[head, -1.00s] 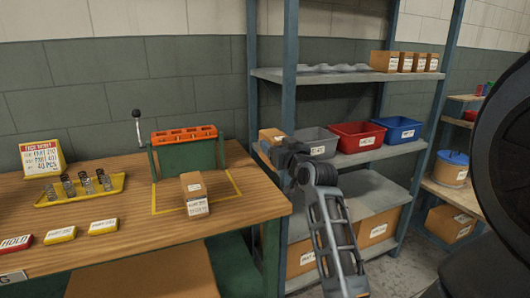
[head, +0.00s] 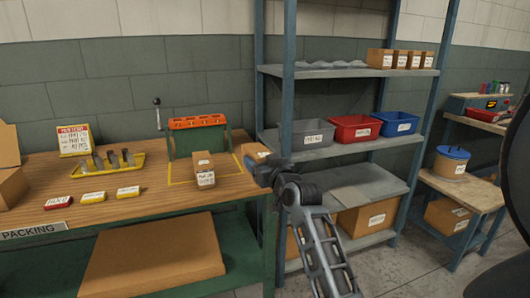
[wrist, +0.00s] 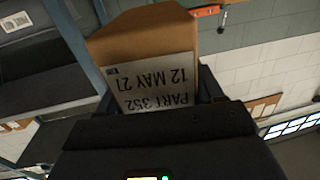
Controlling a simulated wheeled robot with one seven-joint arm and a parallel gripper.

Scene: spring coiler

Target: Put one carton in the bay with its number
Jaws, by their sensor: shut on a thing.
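My gripper (head: 266,170) is shut on a brown carton (head: 254,152), held in the air near the right end of the bench, in front of the shelf rack. In the wrist view the held carton (wrist: 140,42) fills the space between the fingers. Its white label reads upside down "PART 352, 12 MAY 27". A second small stack or carton (head: 202,161) with white labels stands on the bench inside a yellow outline. Several cartons (head: 400,60) with white labels stand in a row on the top shelf. Their numbers are too small to read.
The rack's middle shelf holds grey (head: 306,135), red (head: 355,129) and blue (head: 400,123) bins. A green and orange device (head: 197,122) with a lever and a yellow tray (head: 108,165) of springs stand on the bench. The top shelf's left part holds a grey wavy item (head: 330,65).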

